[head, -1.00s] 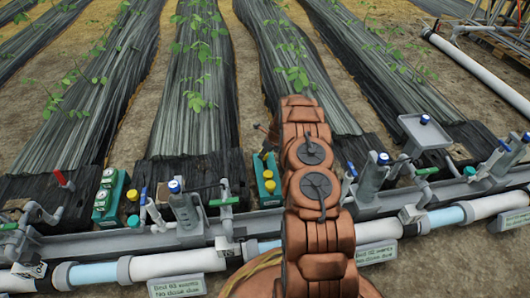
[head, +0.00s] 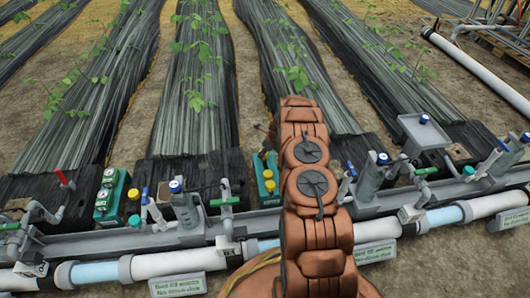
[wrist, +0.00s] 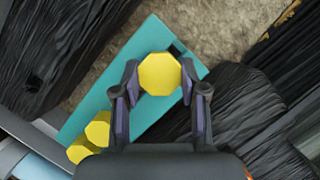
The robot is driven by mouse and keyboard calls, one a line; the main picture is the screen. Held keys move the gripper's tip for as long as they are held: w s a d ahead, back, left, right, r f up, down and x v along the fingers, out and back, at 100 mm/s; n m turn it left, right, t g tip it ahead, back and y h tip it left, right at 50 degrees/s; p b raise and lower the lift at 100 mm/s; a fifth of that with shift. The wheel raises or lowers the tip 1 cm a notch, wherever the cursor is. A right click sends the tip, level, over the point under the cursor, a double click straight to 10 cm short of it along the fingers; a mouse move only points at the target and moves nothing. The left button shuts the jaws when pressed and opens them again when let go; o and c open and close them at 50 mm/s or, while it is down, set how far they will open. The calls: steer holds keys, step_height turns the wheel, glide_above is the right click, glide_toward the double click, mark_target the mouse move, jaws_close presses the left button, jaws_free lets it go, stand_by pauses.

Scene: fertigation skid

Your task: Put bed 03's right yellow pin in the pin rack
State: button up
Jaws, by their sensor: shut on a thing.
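My gripper (wrist: 160,88) is shut on a yellow pin (wrist: 160,72), an octagonal head held between its two fingertips in the wrist view. The held pin looks larger than the other yellow heads. It is over a teal block (wrist: 185,62), with a dark slot by the right fingertip. Two more yellow heads (wrist: 97,130) show at the block's lower left end. In the head view a teal block (head: 261,196) with yellow tops stands just left of my arm. My gripper is hidden behind my arm there. I cannot tell which part is the pin rack.
The bed 03 sign (head: 177,286) hangs on the front pipe. Valves and a grey tray post (head: 424,133) stand to the right. Black-covered beds (head: 195,110) lie behind.

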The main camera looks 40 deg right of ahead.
steer(key=shift+f, duration=0.75)
steer(key=o, duration=1.2)
steer(key=shift+r+p, duration=2.7)
steer(key=shift+r, duration=1.25)
steer(key=shift+r, duration=0.1)
